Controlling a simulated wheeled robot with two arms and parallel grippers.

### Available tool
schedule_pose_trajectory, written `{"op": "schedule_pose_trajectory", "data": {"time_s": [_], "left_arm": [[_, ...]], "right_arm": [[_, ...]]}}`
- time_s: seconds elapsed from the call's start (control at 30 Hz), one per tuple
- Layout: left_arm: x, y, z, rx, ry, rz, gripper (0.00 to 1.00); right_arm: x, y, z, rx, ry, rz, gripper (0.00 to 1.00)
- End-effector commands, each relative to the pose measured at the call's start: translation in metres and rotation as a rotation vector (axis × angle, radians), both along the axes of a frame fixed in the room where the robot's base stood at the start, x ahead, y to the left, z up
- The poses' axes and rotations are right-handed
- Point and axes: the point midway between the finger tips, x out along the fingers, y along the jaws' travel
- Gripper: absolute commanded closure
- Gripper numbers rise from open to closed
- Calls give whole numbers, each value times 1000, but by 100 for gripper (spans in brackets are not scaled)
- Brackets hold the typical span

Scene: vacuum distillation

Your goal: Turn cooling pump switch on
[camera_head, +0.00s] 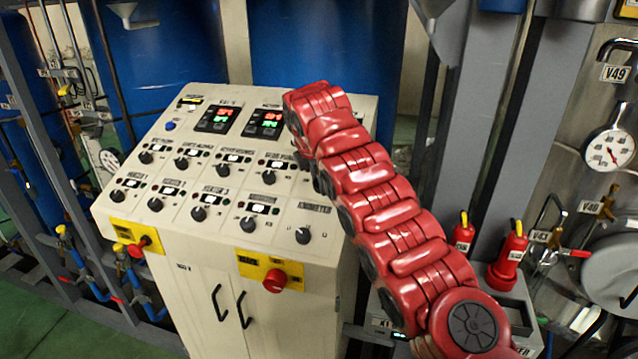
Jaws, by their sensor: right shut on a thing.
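A cream control console (160,235) stands at centre left, with two rows of black rotary switches on its sloped top. One switch (269,178) in the upper row shows clearly to the left of my right arm. Labels on the panel are too small to read surely, so I cannot tell which switch is the cooling pump's. My red right arm reaches from the lower right up over the panel's right side. My right gripper (302,158) is at the panel's upper right, mostly hidden by the arm. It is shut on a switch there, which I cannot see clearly. My left gripper is out of view.
Two lit displays (217,118) sit at the panel's top. Red emergency buttons (273,281) on yellow plates are on the console's front. Blue tanks (165,65) stand behind it. Grey posts, a gauge (607,149) and red extinguisher-like bottles (510,255) are at the right.

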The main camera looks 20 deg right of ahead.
Motion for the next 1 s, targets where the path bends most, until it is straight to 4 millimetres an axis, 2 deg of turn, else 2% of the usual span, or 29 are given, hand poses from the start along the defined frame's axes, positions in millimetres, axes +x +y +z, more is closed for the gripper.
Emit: {"op": "schedule_pose_trajectory", "data": {"time_s": [0.5, 0.53, 0.67, 0.7, 1.0], "left_arm": [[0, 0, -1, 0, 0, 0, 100], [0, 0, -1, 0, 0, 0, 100], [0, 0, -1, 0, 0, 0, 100], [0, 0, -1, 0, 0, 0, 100], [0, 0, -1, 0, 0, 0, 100]], "right_arm": [[0, -1, 1, 6, -6, -20, 100], [0, -1, 1, 6, -6, -20, 53], [0, -1, 1, 6, -6, -20, 30], [0, -1, 0, 5, -5, -20, 27], [0, 0, 2, 6, -5, -19, 27]]}}
